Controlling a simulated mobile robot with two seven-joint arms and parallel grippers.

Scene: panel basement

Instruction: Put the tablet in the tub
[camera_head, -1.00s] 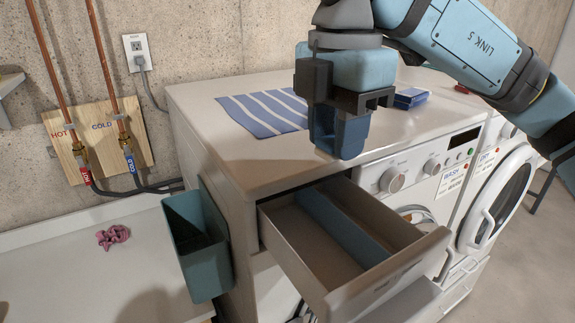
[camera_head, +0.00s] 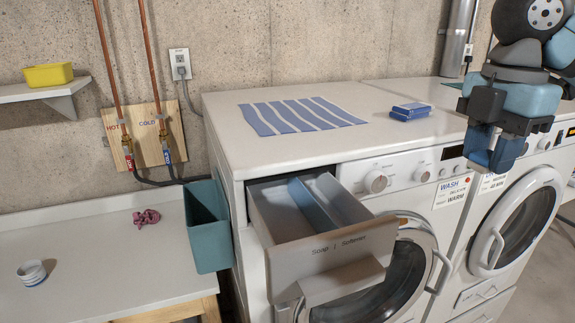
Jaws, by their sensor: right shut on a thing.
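My right gripper (camera_head: 494,160) is in the air at the upper right, in front of the machines' control panels. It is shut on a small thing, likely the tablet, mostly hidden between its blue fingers. No other tablet shows clearly. Which container is the tub I cannot tell for sure. A yellow open container (camera_head: 48,75) sits on the wall shelf. A teal open bin (camera_head: 208,235) hangs at the washer's left side. The washer's round door (camera_head: 405,275) is partly behind the drawer. My left gripper is not in view.
The soap and softener drawer (camera_head: 330,258) is pulled out and looks empty. A pink crumpled thing (camera_head: 146,218) and a small cup (camera_head: 32,273) are on the left bench. The dryer's round door (camera_head: 515,225) is at right.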

